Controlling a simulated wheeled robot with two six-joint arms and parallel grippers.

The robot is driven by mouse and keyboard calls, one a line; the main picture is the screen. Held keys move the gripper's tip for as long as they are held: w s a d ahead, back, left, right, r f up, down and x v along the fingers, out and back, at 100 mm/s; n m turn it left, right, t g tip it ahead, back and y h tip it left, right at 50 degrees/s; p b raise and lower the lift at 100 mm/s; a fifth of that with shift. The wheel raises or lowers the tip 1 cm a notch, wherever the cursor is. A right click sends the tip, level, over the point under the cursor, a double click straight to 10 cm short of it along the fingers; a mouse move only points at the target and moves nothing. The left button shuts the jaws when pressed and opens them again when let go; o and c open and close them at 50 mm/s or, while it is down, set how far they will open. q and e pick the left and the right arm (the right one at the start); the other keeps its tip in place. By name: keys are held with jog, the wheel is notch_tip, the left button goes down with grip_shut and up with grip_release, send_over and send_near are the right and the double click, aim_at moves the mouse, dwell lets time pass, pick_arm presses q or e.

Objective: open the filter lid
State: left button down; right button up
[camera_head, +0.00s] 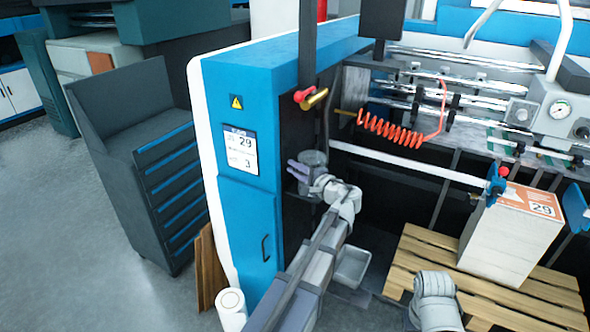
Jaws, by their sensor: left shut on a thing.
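A grey round filter housing with its lid (314,158) sits on the dark inner side of the blue machine, left of the picture's middle. My left arm reaches up to it from the bottom. My left gripper (301,172) is at the housing, shut on the lid; the fingertips are small and partly blend with the grey part, so the exact grip is hard to see. The lid appears to be on the housing. Of my right arm only a rounded grey link shows at the bottom right; its gripper is not in view.
The blue machine cabinet (250,215) stands close on the left. A red coiled hose (395,132) hangs to the right. A white paper stack (510,235) stands on a wooden pallet (480,300). A white roll (231,310) and a grey bin (353,266) are low down.

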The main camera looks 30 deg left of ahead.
pick_arm(q)
jog(key=shift+r+p, duration=0.1)
jog(key=shift+p, duration=0.3)
